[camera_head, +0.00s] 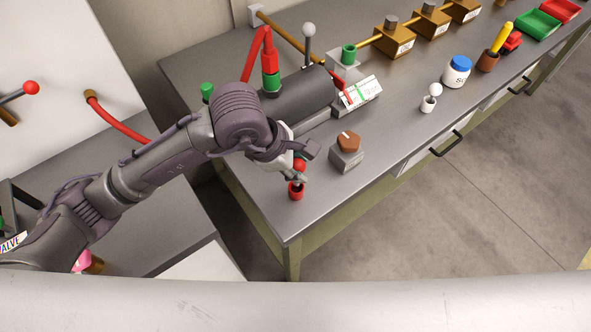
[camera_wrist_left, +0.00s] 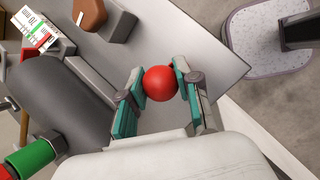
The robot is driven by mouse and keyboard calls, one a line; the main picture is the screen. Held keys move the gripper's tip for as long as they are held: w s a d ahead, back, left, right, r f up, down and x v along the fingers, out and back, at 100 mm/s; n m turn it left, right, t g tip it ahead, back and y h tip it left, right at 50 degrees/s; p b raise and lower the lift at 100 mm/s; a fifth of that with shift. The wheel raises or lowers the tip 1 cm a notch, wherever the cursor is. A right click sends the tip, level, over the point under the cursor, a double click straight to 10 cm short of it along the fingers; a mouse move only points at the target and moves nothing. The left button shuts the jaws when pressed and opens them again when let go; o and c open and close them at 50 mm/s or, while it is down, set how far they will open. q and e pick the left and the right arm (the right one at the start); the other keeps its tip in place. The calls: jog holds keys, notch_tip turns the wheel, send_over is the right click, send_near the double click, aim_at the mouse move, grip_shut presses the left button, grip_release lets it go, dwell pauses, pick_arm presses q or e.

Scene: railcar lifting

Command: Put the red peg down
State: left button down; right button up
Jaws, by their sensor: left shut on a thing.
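The red peg's round red head (camera_head: 299,164) shows at my left gripper (camera_head: 298,175), near the table's front-left corner. In the left wrist view the red ball head (camera_wrist_left: 160,83) sits between the two teal-padded fingers of the left gripper (camera_wrist_left: 158,78), which are shut on it. The peg's shaft is hidden behind the head and fingers. A small red cup-shaped holder (camera_head: 296,191) stands on the table directly under the gripper. I cannot tell whether the peg's lower end is inside it. My right gripper is not in view.
A grey block with a brown knob (camera_head: 348,142) stands close right of the gripper. A dark cylinder (camera_head: 298,95) lies behind. A white-headed peg in a white holder (camera_head: 430,98) and a blue-lidded jar (camera_head: 457,71) stand farther right. The table's front edge is near.

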pick_arm(q)
jog(key=shift+f, duration=0.3)
notch_tip(320, 180, down, 2)
jog(key=shift+f+p, duration=0.25)
jog(key=shift+p, duration=0.4)
jog(key=shift+f, duration=0.5)
jog(key=shift+w+f, duration=0.1)
jog(key=c, duration=1.3)
grip_release()
jog(key=shift+f, duration=0.1)
jog(key=o, duration=0.5)
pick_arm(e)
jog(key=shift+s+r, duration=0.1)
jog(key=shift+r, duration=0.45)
